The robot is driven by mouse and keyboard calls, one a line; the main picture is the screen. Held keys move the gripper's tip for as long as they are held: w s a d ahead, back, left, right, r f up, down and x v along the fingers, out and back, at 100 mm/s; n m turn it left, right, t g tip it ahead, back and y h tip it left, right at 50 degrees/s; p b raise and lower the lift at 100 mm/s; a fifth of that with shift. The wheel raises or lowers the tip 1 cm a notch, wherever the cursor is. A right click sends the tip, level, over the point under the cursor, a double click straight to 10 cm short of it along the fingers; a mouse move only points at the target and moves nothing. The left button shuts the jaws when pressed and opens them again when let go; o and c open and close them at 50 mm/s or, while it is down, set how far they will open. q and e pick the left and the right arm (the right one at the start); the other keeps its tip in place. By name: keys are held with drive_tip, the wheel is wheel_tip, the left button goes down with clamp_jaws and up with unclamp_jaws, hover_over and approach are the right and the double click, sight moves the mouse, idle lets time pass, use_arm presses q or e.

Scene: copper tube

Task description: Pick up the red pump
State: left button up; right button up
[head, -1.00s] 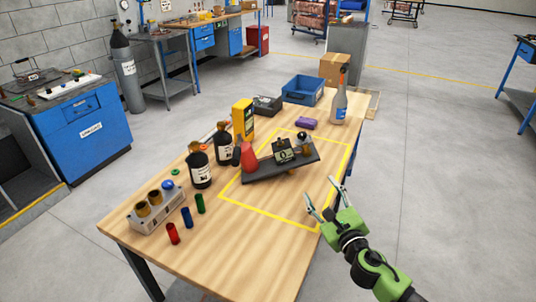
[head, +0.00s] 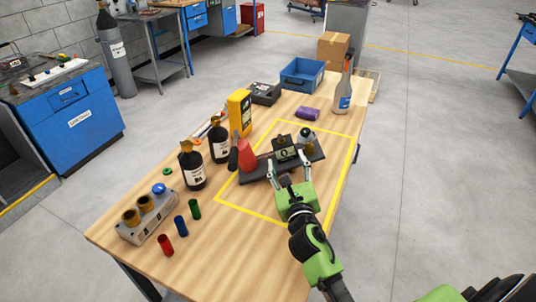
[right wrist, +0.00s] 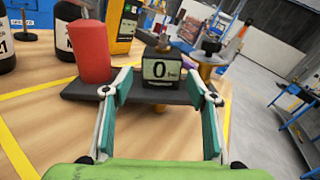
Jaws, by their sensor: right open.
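The red pump (head: 248,156) is a red body with a dark part at its left, at the left end of a dark board inside the yellow outline. In the right wrist view the red pump (right wrist: 88,52) stands upright, left of my left-hand finger. My right gripper (head: 288,167) is open and empty at the near edge of the board. In the right wrist view its two fingers (right wrist: 159,85) are spread in front of the gauge, with the pump outside them.
A gauge (head: 287,154) showing 0 sits mid-board (head: 261,174), with a metal fitting (head: 307,139) at its right. Two dark bottles (head: 192,168) and a yellow device (head: 239,110) stand left and behind. A spray bottle (head: 344,90) stands far right.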

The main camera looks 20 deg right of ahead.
sight(285, 152)
drive_tip(key=shift+x, duration=0.85)
drive_tip(key=shift+w+d, duration=0.15)
drive_tip(key=shift+w, duration=0.15)
drive_tip(key=shift+w+d, duration=0.15)
drive_tip(key=shift+w, duration=0.35)
drive_tip(key=x, duration=0.4)
drive_tip(key=shift+d+p, duration=0.15)
drive_tip(key=shift+p, duration=0.2)
drive_tip(key=shift+w, duration=0.2)
use_arm(q)
drive_tip(key=shift+w+d+r, duration=0.1)
drive_tip(key=shift+w+r, duration=0.15)
drive_tip(key=shift+w, duration=0.25)
drive_tip(key=shift+w+d+r, duration=0.1)
drive_tip(key=shift+w+r, duration=0.1)
drive_tip(key=shift+w, duration=0.3)
drive_tip(key=shift+s, duration=0.1)
use_arm(e)
drive_tip(key=shift+s, duration=0.1)
